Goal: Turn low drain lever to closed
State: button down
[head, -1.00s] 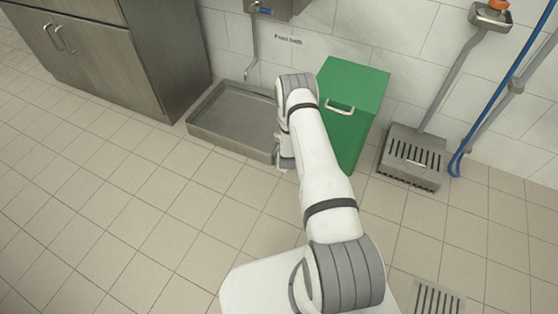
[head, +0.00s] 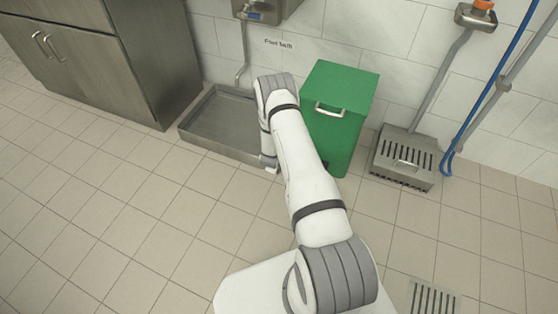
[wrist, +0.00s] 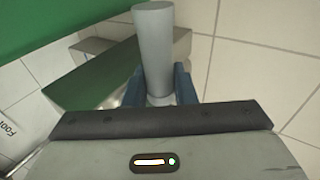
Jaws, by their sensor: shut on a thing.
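A grey cylindrical lever (wrist: 154,45) stands between the two blue fingers of my gripper (wrist: 160,90) in the wrist view. The fingers are shut on it, one on each side. Its lower end is hidden by the gripper body. In the head view, my gripper end is beside the right front corner of the steel floor basin (head: 205,143), close to the green bin (head: 345,95). My arm hides the lever there.
The green bin stands right of my arm against the tiled wall. A spout pipe (head: 243,55) hangs above the basin. A steel cabinet (head: 110,60) is at the left. A slotted grey box (head: 405,155) stands at the right.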

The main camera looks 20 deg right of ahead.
jog(key=c, duration=1.2)
grip_release()
jog(key=shift+s+d, duration=0.1)
jog(key=p+v, duration=0.2)
jog(key=v, duration=0.5)
jog(key=shift+s+r+p, duration=0.2)
jog(key=shift+r+p, duration=0.1)
jog(key=shift+p, duration=0.05)
